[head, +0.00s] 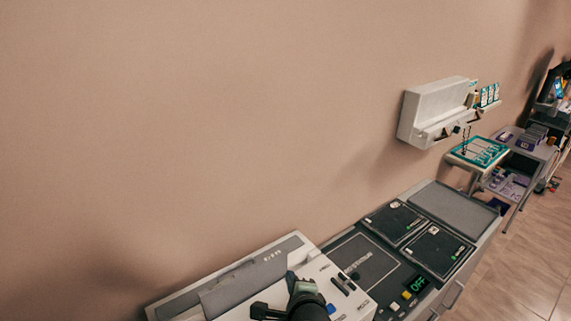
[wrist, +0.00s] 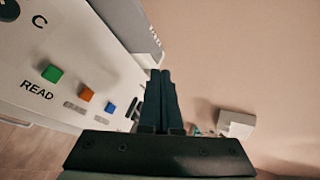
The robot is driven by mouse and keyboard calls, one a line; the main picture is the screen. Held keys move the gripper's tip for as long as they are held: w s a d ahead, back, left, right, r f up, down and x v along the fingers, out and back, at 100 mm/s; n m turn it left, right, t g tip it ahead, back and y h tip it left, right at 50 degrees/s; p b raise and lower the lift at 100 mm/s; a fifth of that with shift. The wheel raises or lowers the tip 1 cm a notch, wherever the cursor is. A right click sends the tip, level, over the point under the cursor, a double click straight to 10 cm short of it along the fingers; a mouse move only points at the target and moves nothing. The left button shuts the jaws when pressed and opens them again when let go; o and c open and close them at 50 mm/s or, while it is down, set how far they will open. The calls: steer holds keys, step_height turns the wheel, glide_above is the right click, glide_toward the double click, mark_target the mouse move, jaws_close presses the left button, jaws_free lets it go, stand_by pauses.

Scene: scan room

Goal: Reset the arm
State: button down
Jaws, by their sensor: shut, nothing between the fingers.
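My gripper (wrist: 160,74) is shut and empty, its two dark fingers pressed together in the middle of the wrist view. In the head view, part of my arm shows at the bottom edge, over a white console (head: 262,290); I cannot make out the fingertips there. In the wrist view the fingers point past the edge of a white panel (wrist: 82,62) marked READ, towards the wall. The panel carries a green button (wrist: 52,73), an orange button (wrist: 87,95) and a blue button (wrist: 109,108). Whether the fingers touch the panel cannot be told.
A white wall unit (head: 433,113) hangs beyond, above a teal-edged tray (head: 479,151). The beige wall (head: 200,120) is bare; floor is free at right.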

step_height(320, 180, up, 27)
steer(key=n+t+b, duration=0.4)
steer(key=n+t, duration=0.3)
steer(key=n, duration=0.3)
steer(key=s+r+n+t+h+b, duration=0.1)
steer(key=s+r+n+t, duration=0.3)
steer(key=s+r, duration=0.5)
steer(key=s+a+r+n+t+h+b, duration=0.1)
steer(key=s+r+n+t, duration=0.3)
steer(key=s+r, duration=0.6)
step_height(320, 180, up, 4)
steer(key=shift+a+f+n+t+b, duration=0.15)
steer(key=shift+f+n+t+b, duration=0.2)
steer(key=shift+n+b, duration=0.3)
